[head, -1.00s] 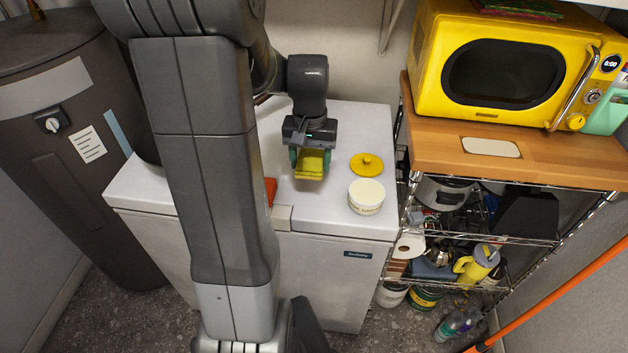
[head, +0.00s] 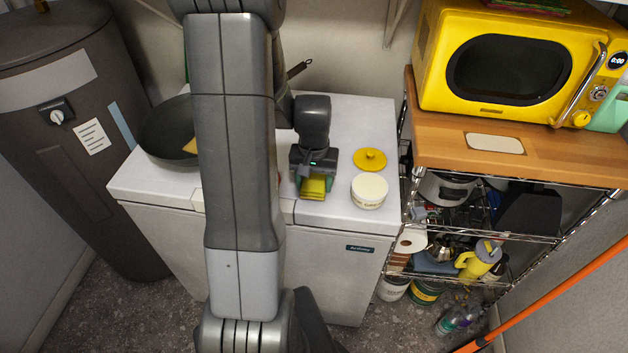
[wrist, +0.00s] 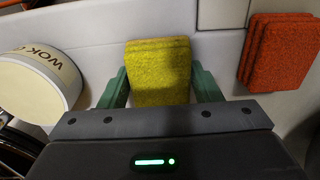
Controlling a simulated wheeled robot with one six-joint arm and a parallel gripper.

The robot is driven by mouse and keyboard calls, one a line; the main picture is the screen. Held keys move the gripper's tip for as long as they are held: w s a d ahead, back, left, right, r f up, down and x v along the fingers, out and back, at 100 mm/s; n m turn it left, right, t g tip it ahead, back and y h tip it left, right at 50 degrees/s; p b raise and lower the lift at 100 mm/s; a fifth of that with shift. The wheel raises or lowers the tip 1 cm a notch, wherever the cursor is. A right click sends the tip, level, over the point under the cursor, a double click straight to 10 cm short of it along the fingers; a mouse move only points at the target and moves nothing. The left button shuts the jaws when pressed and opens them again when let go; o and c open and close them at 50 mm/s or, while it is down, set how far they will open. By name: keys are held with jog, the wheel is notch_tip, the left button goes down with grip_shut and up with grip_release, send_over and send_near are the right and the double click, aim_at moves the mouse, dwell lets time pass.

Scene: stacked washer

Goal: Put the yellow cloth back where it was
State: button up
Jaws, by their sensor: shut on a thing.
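The yellow cloth (head: 313,188) is a small folded, layered pad. My gripper (head: 312,183) is shut on it, above or at the front part of the white chest's top (head: 345,125). In the wrist view the cloth (wrist: 158,72) sits between the two green fingers of my gripper (wrist: 157,88). I cannot tell whether the cloth touches the white top.
A white tub (head: 369,192) and a yellow lid (head: 370,160) lie just right of my gripper. A red-orange cloth (wrist: 283,52) shows in the wrist view. A dark pan (head: 165,140) stands at the left. A yellow microwave (head: 530,70) is on the wooden shelf.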

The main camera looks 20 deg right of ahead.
aim_at(314, 181)
jog(key=shift+f, duration=0.15)
jog(key=o, duration=0.9)
notch_tip(314, 181, up, 12)
jog(key=shift+r, duration=0.15)
